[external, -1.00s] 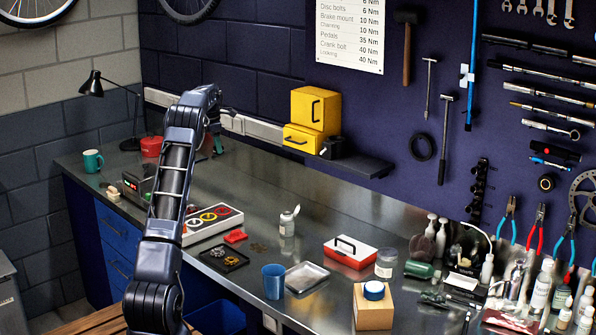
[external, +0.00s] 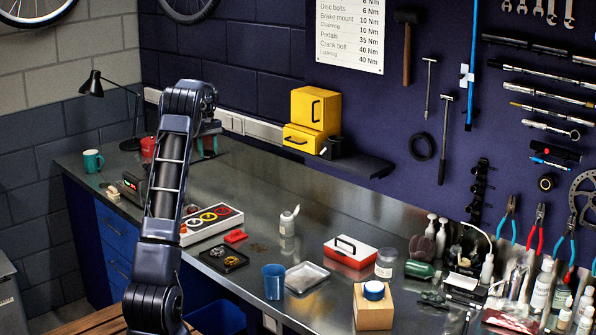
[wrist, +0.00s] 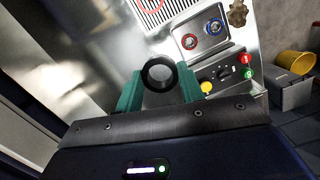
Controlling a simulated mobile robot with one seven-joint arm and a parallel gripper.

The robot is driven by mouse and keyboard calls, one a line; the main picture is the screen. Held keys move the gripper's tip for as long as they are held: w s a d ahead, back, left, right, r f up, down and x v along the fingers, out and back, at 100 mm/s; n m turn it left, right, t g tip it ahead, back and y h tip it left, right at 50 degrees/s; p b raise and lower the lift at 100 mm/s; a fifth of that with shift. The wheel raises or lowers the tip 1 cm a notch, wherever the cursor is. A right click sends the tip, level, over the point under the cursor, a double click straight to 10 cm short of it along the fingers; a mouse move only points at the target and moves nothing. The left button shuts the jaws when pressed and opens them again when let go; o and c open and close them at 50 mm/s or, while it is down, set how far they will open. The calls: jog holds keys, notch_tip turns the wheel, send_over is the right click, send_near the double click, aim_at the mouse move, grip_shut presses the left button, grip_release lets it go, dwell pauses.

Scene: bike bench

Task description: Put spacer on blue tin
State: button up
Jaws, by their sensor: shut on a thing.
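The spacer (wrist: 147,79) is a short black ring. In the wrist view it is between the green fingers of my gripper (wrist: 160,84), which are shut on its sides. In the external view my gripper (external: 208,143) is above the far left part of the bench; the spacer cannot be made out there. A small round tin with a blue top (external: 374,290) sits on a wooden block (external: 374,312) at the front right, well away from my gripper. A plain blue cup (external: 273,282) stands left of it; which one is the blue tin is not certain.
A metal tray (external: 307,278), a red-and-white box (external: 350,252), a clear jar (external: 386,262) and a white bottle (external: 289,220) stand on the bench (external: 262,210). A panel with coloured rings (external: 212,222) lies at left. Bottles crowd the right end.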

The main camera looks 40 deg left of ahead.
jog(key=w+d+r+m, duration=0.1)
jog(key=w+d+r, duration=0.15)
jog(key=d, duration=1.35)
jog(key=w+d+r, duration=0.1)
jog(key=w+d, duration=0.2)
jog(key=d, duration=1.2)
jog(key=w+d+r+m, duration=0.1)
jog(key=w+d+r, duration=0.1)
jog(key=d, duration=1.4)
notch_tip(320, 180, up, 2)
jog(key=n, duration=0.5)
send_over(375, 287)
jog(key=f, duration=1.8)
jog(key=shift+w+a+f, duration=0.15)
jog(key=shift+a+f, duration=0.1)
jog(key=shift+f, duration=0.15)
jog(key=shift+f, duration=0.15)
